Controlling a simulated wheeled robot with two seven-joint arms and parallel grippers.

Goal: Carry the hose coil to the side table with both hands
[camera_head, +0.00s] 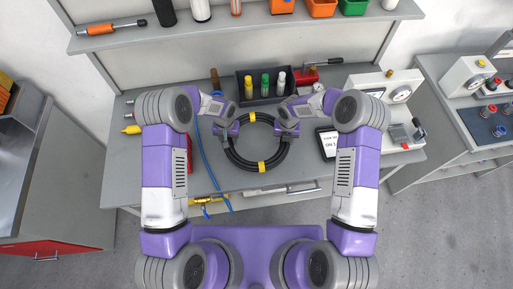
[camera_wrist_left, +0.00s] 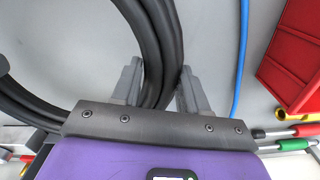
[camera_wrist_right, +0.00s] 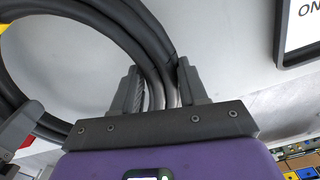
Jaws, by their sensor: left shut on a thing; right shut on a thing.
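The hose coil (camera_head: 234,156) is a black ring of several turns with yellow bands, over the middle of the grey workbench. My left gripper (camera_head: 232,130) is shut on its left side. In the left wrist view the black hose (camera_wrist_left: 160,50) passes between the fingers (camera_wrist_left: 157,85). My right gripper (camera_head: 280,128) is shut on its right side. In the right wrist view the hose (camera_wrist_right: 150,50) runs between the fingers (camera_wrist_right: 158,85). Whether the coil touches the bench top is hard to tell. A side table (camera_head: 440,70) stands at the right with devices on it.
On the workbench (camera_head: 300,176), a black bin (camera_head: 264,97) of bottles and a red tool (camera_head: 305,76) sit behind the coil. A blue cord (camera_head: 207,165) lies left; a framed sign (camera_head: 327,143) and a gauge box (camera_head: 385,88) are right. A grey cabinet (camera_head: 75,170) stands far left.

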